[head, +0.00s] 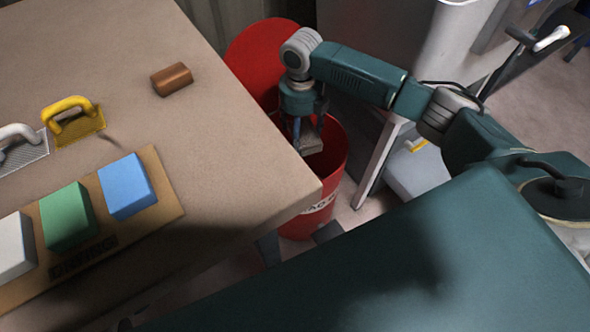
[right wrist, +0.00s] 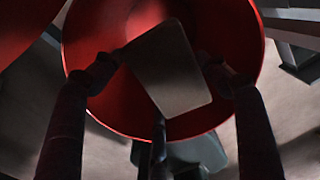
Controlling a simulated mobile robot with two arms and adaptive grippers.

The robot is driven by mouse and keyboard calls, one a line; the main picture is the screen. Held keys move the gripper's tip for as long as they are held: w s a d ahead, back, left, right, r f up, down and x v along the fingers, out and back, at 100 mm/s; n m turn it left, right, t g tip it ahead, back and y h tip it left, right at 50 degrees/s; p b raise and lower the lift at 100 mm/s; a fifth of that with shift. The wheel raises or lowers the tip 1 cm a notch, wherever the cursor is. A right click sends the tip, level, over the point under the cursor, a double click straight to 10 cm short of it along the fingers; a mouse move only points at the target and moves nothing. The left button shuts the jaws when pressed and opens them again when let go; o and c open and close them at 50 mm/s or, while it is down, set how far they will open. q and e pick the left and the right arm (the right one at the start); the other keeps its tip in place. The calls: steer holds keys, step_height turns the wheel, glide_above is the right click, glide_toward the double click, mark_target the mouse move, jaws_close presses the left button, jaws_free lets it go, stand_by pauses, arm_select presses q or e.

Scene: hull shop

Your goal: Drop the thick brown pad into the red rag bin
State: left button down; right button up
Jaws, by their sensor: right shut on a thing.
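A grey-brown pad (head: 309,141) with rounded corners is held in my right gripper (head: 306,122). The pad (right wrist: 172,75) also shows in the right wrist view, tilted between the two fingers of the right gripper (right wrist: 160,68). The red rag bin (head: 326,168) stands beyond the table's right corner with its mouth open, and the pad is over or just inside that mouth. In the right wrist view the red bin (right wrist: 90,38) surrounds the pad from below. I cannot tell how deep the pad is. My left gripper is out of view.
The bin's red lid (head: 262,50) stands raised behind it. The table (head: 225,130) bears a reddish-brown block (head: 172,79), a yellow-handled tool (head: 72,120), a white-handled tool (head: 20,146), and a board (head: 165,205) with white, green and blue blocks. The table corner juts close to the bin.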

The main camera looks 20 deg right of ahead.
stand_by(0.3)
steer(key=o, duration=1.3)
step_height(320, 180, up, 12)
